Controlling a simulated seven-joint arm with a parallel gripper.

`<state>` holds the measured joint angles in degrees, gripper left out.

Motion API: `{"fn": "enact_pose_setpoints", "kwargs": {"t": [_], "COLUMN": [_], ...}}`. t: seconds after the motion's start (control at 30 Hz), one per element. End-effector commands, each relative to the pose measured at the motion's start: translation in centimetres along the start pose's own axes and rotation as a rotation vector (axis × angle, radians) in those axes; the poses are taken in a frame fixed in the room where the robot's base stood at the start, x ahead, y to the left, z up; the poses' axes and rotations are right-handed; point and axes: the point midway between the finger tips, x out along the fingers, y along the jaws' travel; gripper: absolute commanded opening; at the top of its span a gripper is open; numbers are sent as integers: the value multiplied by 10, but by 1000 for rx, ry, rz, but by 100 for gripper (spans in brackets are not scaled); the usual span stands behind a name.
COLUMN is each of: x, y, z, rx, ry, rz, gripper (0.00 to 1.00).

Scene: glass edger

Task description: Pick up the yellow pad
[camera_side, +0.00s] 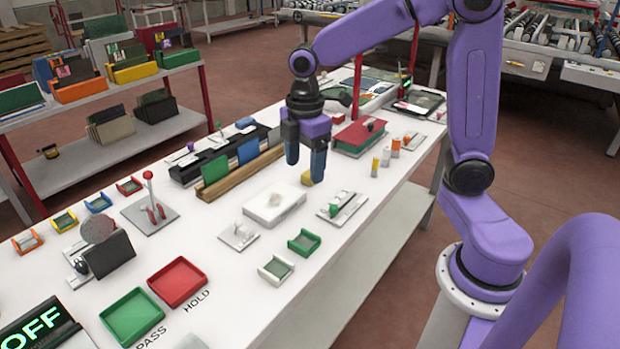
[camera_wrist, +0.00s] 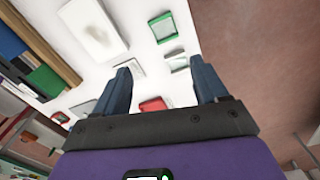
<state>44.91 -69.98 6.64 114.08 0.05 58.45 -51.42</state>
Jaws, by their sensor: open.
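The yellow pad (camera_side: 307,179) is a small yellow piece low beside my gripper in the side view, on or just above the white table. One blue finger partly covers it. My gripper (camera_side: 305,167) points down with its two blue fingers apart, and nothing shows clasped between them. I cannot tell whether a finger touches the pad. In the wrist view my gripper (camera_wrist: 162,64) is open over the table, and I cannot make out the yellow pad there.
A white block (camera_side: 274,203) lies in front of my gripper. A wooden rack (camera_side: 240,174) with green and blue plates stands left. A red-topped box (camera_side: 358,136) and several small cylinders (camera_side: 386,156) stand right. The red tray (camera_side: 178,282) and green tray (camera_side: 132,316) are nearer the camera.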

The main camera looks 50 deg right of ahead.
Motion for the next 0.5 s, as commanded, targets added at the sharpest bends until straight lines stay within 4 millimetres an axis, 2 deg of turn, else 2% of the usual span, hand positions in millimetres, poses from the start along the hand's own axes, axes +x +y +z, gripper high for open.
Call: {"fn": "enact_pose_setpoints", "kwargs": {"t": [0.03,0.1,0.17,0.3,0.4,0.5], "x": [2,3,4,10,15,20], "y": [21,48,71,119,148,168], "z": [7,19,31,69,100,129], "rx": [-8,-36,-60,-115,-155,-188], "ry": [-2,-4,-5,-7,-8,-8], "rz": [-2,-3,-4,-7,-9,-11], "gripper": [72,72,72,72,72,72]}}
